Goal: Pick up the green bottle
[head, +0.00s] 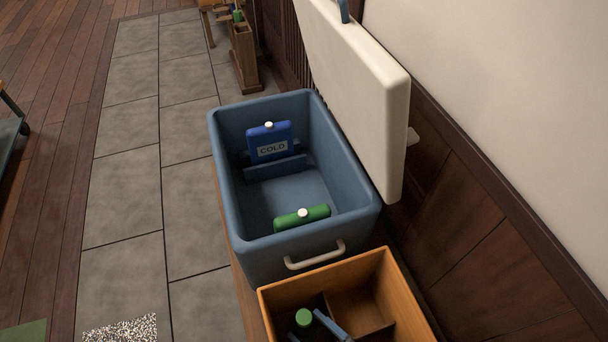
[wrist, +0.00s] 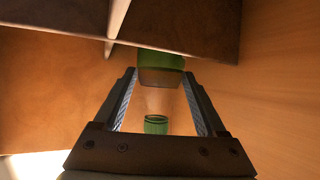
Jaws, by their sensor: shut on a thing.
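In the wrist view my gripper (wrist: 160,103) is shut on the green bottle (wrist: 160,58). The fingers lie on either side of it, and its green cap (wrist: 156,124) is near the palm. The part between the fingers looks pale and hazy. Wooden walls and a divider (wrist: 185,20) surround the bottle. In the head view a round green cap (head: 303,317) shows in the wooden box (head: 330,274) at the bottom edge; I cannot tell if it is the same bottle.
A blue cooler (head: 290,248) stands behind the box, its white lid (head: 365,90) open. It holds a blue cold pack (head: 270,140) and a green item (head: 302,217) with a white cap. A wooden stand (head: 244,60) is farther back.

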